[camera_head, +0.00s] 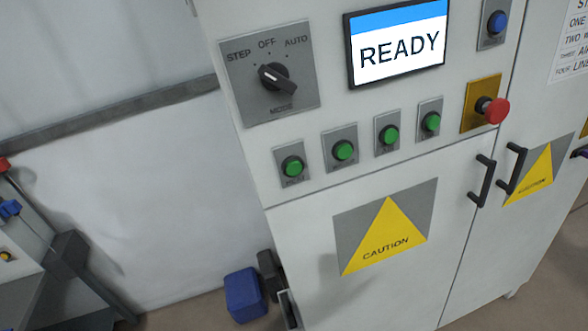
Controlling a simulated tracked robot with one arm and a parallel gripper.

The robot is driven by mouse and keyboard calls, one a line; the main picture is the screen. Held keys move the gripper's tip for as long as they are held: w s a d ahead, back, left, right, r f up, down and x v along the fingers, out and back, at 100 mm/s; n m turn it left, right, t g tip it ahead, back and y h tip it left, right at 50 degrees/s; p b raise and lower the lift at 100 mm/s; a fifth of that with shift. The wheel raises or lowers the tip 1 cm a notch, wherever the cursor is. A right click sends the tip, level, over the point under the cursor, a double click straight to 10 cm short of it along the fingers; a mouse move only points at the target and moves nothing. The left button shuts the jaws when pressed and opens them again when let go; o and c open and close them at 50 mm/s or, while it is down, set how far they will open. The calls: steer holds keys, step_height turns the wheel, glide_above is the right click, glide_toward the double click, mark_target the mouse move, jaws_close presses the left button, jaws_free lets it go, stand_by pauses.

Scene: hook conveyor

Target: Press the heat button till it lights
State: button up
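Several green push buttons sit in a row on the white cabinet's control panel, each on its own grey plate: the leftmost (292,167), the second (343,150), the third (390,135) and the rightmost (431,122). The small labels under them are too blurred to read, so I cannot tell which is the heat button. All look a similar green, and none stands out as lit. A screen (399,45) above them reads READY. I cannot make out my gripper in this view, and nothing visibly touches the buttons.
A black mode knob (277,77) marked STEP, OFF and AUTO is upper left. A red mushroom button (493,110) and a blue button (497,22) are at right. Black door handles (482,181) stick out below. A blue box (245,295) is at the bottom.

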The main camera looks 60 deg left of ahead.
jaws_close()
stand_by(1.8)
